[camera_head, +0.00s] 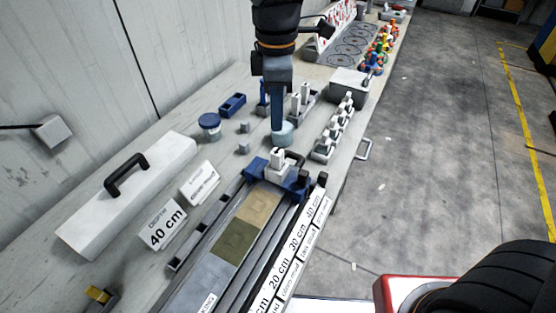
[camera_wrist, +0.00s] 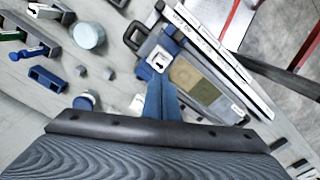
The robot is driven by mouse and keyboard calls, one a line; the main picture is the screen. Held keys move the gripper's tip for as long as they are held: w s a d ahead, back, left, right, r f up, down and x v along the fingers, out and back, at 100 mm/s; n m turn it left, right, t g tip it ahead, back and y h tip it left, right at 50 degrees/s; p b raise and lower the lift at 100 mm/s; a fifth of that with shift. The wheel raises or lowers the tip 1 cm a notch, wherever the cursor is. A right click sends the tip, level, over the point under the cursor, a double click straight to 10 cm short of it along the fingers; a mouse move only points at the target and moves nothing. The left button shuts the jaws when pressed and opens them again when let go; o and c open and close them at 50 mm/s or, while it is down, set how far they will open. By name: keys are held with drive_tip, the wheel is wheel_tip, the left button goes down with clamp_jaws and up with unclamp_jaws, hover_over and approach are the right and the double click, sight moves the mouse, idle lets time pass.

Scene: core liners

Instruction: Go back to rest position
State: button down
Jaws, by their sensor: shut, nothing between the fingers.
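My gripper (camera_head: 277,128) points straight down over the workbench, its two blue fingers together with nothing between them. In the head view its tips are just in front of a pale blue round container (camera_head: 284,134); I cannot tell the exact height. In the wrist view the blue fingers (camera_wrist: 160,80) end near the white block on the blue carriage (camera_wrist: 160,62) of the core liner tray. The same carriage (camera_head: 258,167) sits at the far end of the tray in the head view. The tray (camera_head: 238,245) holds tan, olive and grey core sections.
A white lidded box (camera_head: 125,195) with a black handle and a "40 cm" sign (camera_head: 163,224) stand left. A blue-lidded jar (camera_head: 209,125), a blue holder (camera_head: 232,104) and a rack of several grey pieces (camera_head: 333,130) surround the arm. Open floor (camera_head: 440,150) lies right of the bench.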

idle(0.3)
drive_tip(key=s+d+f+m+b, duration=0.1)
drive_tip(key=d+f+m+b, duration=0.3)
drive_tip(key=d+f+m, duration=0.3)
drive_tip(key=s+d+f+m+t+b, duration=0.1)
drive_tip(key=d+f+m+b, duration=0.3)
drive_tip(key=d+f+m, duration=0.3)
drive_tip(key=d+m, duration=0.5)
drive_tip(key=d, duration=0.5)
drive_tip(key=shift+s+f+m, duration=0.25)
drive_tip(key=shift+f+m, duration=0.05)
drive_tip(key=shift+f, duration=0.1)
